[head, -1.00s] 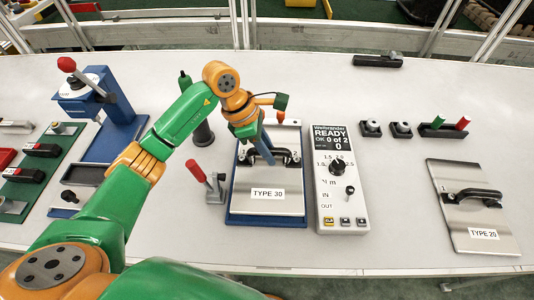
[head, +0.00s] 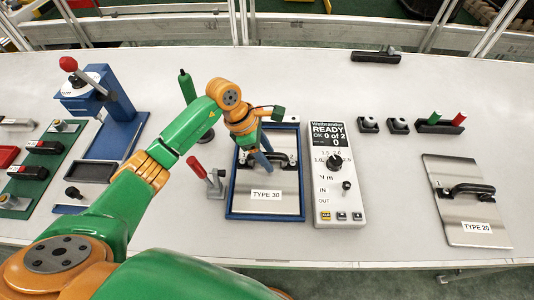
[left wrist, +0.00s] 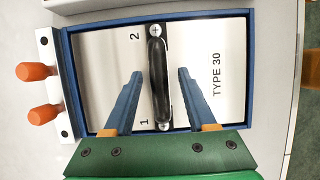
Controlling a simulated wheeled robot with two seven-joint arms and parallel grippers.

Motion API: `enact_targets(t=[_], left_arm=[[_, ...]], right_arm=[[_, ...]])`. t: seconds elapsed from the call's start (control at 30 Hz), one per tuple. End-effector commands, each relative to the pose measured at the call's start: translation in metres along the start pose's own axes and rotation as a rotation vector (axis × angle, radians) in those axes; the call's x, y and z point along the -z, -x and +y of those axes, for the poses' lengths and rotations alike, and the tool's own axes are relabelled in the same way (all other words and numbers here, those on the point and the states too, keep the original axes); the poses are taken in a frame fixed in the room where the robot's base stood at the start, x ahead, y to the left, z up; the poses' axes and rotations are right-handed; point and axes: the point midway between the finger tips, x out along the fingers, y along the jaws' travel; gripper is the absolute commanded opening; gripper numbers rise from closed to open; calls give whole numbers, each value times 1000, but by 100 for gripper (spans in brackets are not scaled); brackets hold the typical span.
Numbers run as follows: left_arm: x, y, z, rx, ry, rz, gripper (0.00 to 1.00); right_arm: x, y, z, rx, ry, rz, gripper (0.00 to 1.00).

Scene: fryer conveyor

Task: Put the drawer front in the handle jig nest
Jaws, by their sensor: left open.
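The TYPE 30 drawer front (head: 275,205) is a brushed metal plate with a black bar handle (head: 284,160). It lies inside the blue frame of the handle jig nest (head: 301,180). In the left wrist view the plate (left wrist: 205,110) sits within the blue rim (left wrist: 251,60), with a narrow dark gap along the left side. My left gripper (head: 258,165) is over the handle. In the left wrist view its open fingers (left wrist: 160,71) stand on either side of the handle (left wrist: 158,75), apart from it. My right gripper is out of view.
A white control box (head: 340,205) reading READY stands close right of the nest. A red-handled clamp (head: 207,178) stands close left. A TYPE 20 plate (head: 460,215) lies at the right. A blue press (head: 115,120) and green fixture (head: 50,165) are at left.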

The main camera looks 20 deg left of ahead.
Motion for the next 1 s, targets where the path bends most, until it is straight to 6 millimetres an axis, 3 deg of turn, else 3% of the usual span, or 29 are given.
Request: enact_targets(t=[0.13, 0.5, 0.67, 1.0], left_arm=[[0, 23, 2, -5, -1, -2, 57], [0, 110, 1, -4, 0, -2, 57], [-1, 121, 0, 0, 0, -1, 57], [-1, 121, 0, 1, 0, -1, 57]], right_arm=[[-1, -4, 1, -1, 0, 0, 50], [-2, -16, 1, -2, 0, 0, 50], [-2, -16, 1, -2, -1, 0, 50], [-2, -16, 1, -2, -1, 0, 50]])
